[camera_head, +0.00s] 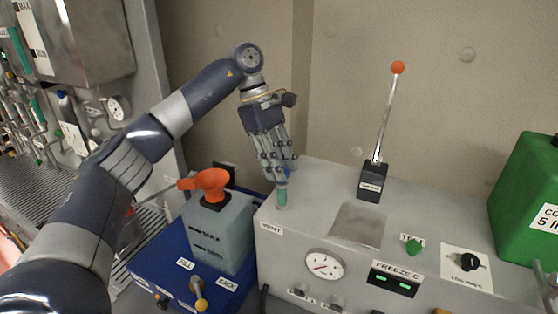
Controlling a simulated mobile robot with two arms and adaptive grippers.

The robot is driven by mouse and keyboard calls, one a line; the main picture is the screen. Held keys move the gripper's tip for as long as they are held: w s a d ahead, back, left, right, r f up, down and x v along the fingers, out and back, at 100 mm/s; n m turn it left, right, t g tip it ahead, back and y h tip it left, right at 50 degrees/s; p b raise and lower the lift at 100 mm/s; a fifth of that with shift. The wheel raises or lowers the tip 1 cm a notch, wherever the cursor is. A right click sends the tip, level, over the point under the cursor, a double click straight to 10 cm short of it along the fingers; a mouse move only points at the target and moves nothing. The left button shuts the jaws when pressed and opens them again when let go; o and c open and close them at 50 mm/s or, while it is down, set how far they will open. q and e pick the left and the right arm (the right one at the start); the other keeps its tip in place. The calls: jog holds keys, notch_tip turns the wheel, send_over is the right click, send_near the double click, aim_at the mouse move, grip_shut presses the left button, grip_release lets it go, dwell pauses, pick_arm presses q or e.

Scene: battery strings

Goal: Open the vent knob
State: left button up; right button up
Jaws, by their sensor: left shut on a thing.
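The vent knob (282,197) is a small teal upright piece at the back left corner of the grey console top, above a "VENT" label on the front. My left gripper (281,176) reaches down onto it from above, its fingers closed around the top of the knob. The fingers hide the knob's upper end, so I cannot tell how far it is turned. My right gripper is not in view.
A lever with an orange ball (397,67) stands on the console (335,183). A bottle with an orange pump top (210,183) stands on a blue unit at left. A green container (525,190) is at right. A wall is close behind.

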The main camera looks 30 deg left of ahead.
pick_arm(q)
jog(key=m, duration=0.2)
jog(key=m+g, duration=0.1)
jog(key=m, duration=0.1)
jog(key=m+g+y, duration=0.1)
jog(key=m, duration=0.2)
jog(key=shift+w+r, duration=0.2)
jog(key=shift+w, duration=0.1)
dwell(0.4)
jog(key=o, duration=1.1)
jog(key=shift+d+f, duration=0.1)
jog(key=shift+c, duration=0.2)
jog(key=shift+g, duration=0.3)
jog(key=shift+v, duration=2.65)
jog(key=shift+v, duration=1.05)
